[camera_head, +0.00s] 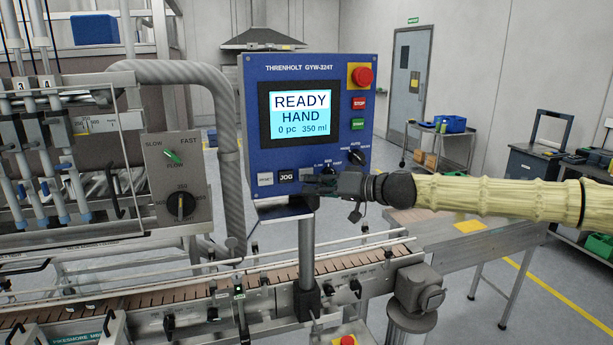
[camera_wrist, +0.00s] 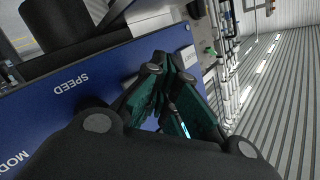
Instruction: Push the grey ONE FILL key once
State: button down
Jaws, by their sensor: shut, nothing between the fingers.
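A light grey key (camera_head: 265,179) sits at the lower left of the blue control panel (camera_head: 256,130); its lettering is too small to read surely. A light grey key (camera_wrist: 187,55) also shows in the wrist view, just beyond my fingertips. The black JOG key (camera_head: 287,176) is right of the grey key in the head view. My gripper (camera_head: 312,187) is shut and empty, in front of the panel's lower edge, right of JOG. In the wrist view my gripper (camera_wrist: 160,72) partly covers the panel; contact cannot be told.
The screen (camera_head: 302,113) reads READY, HAND, 0 pc, 350 ml. A red mushroom button (camera_head: 362,76), red STOP (camera_head: 359,103) and green START (camera_head: 358,124) line the panel's right side. A mode knob (camera_head: 356,157) is above my wrist. The conveyor (camera_head: 180,296) runs below.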

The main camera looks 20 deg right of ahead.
jog(key=shift+w+b, duration=0.8)
jog(key=shift+b, duration=0.1)
dwell(0.8)
jog(key=shift+s, duration=0.1)
dwell(0.4)
jog(key=shift+s, duration=0.85)
jog(key=s, duration=0.4)
jog(key=shift+s+p, duration=0.3)
jog(key=shift+s, duration=0.1)
dwell(0.4)
